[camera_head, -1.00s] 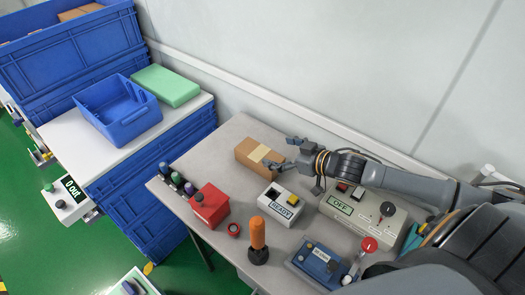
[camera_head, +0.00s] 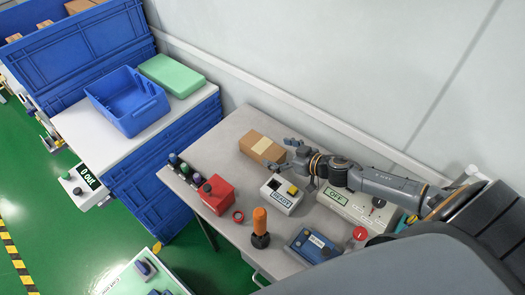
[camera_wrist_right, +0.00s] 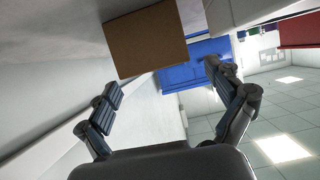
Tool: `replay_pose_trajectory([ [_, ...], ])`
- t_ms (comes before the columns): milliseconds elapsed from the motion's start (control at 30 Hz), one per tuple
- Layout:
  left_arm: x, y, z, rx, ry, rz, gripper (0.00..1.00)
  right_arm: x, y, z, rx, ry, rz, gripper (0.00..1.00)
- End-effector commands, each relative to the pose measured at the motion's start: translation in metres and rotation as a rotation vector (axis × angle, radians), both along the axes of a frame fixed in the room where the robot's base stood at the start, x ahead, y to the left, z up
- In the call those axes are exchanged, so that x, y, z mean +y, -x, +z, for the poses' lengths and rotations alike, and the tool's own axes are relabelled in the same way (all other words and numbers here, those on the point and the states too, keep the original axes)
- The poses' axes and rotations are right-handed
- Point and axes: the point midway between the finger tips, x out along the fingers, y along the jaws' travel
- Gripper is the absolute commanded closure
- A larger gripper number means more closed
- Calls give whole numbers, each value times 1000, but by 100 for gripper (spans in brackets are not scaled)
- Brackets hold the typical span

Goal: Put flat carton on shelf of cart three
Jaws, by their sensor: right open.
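A brown carton (camera_head: 262,148) with a pale label lies on the grey table near the wall. In the right wrist view the brown carton (camera_wrist_right: 148,40) is ahead of the fingers, towards the top. My right gripper (camera_head: 282,154) is open at the carton's right end; I cannot tell whether a finger touches it. The open fingers (camera_wrist_right: 165,80) also show in the wrist view with nothing between them. A flat green box (camera_head: 172,75) lies on the white-topped surface at the left. I cannot identify cart three. My left gripper is not in view.
On the grey table (camera_head: 225,135) stand a READY box (camera_head: 281,198), a red box (camera_head: 216,194), an orange-handled tool (camera_head: 260,225), a blue device (camera_head: 312,245) and an OFF panel (camera_head: 335,196). A blue bin (camera_head: 130,105) stands beside the green box. The wall runs behind.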

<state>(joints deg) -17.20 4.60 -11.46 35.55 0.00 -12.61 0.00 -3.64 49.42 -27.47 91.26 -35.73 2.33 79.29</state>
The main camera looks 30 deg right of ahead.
Motion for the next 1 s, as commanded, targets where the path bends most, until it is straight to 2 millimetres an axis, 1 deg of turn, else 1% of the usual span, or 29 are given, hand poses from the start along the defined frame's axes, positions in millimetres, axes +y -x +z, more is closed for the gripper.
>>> replay_pose_trajectory([
  [33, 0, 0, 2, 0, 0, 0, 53, 1, -6, 2, -5, 0, 0, 8],
  [233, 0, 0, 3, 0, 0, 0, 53, 5, -15, -2, -5, 1, 0, 8],
  [400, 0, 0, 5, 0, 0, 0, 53, 15, -39, -11, -6, 1, -1, 8],
  [533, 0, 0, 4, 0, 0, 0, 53, 21, -53, -19, -4, 0, -1, 8],
  [633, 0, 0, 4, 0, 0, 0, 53, 23, -58, -21, -4, 2, 0, 8],
  [867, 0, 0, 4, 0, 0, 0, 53, 23, -58, -22, -3, 2, 0, 8],
  [900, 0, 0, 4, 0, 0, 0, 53, 23, -58, -22, -3, 2, 0, 16],
  [967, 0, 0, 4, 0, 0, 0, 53, 23, -58, -22, -3, 2, 0, 28],
  [1000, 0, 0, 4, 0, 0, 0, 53, 23, -58, -22, -3, 2, 0, 36],
])
